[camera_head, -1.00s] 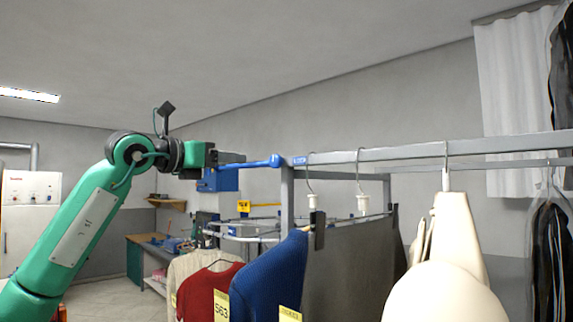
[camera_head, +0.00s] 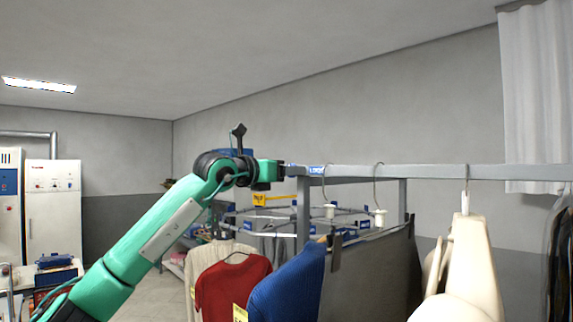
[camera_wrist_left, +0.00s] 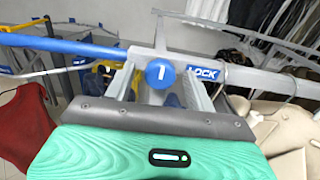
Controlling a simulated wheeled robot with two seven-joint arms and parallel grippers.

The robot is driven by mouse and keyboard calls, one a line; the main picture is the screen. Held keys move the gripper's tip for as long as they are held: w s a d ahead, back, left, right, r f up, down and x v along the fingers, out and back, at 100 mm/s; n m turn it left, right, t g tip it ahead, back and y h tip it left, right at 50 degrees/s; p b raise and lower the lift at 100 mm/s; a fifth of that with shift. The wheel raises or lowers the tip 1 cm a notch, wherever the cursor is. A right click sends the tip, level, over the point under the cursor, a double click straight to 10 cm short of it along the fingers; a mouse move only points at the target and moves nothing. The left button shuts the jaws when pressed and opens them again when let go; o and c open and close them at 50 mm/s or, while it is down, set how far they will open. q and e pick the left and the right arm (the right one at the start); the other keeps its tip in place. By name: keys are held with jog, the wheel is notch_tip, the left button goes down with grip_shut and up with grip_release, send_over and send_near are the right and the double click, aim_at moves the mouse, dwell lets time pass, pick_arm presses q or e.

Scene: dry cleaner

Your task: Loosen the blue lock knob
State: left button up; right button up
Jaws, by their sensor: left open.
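The blue lock knob (camera_wrist_left: 160,72), with a white mark on its round face, sits at the end of the grey rail, beside a LOCK label (camera_wrist_left: 203,74). My left gripper (camera_wrist_left: 160,85) is open, with one finger on each side of the knob in the left wrist view; I cannot tell whether they touch it. In the head view my left gripper (camera_head: 285,172) is at the left end of the rail (camera_head: 420,172) and hides the knob. A blue bar (camera_wrist_left: 60,45) runs left from the knob area. My right gripper is not in view.
Below the rail hang a red sweater (camera_head: 232,285), a blue sweater (camera_head: 290,285) and a dark grey garment (camera_head: 375,275). A cream garment (camera_head: 465,265) hangs at the right. A round rack (camera_head: 270,213) stands behind. White cabinets (camera_head: 53,210) stand at the far left.

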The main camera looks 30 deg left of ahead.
pick_arm(q)
jog(key=shift+w, duration=0.15)
jog(key=c, duration=0.9)
jog(key=shift+c, duration=0.2)
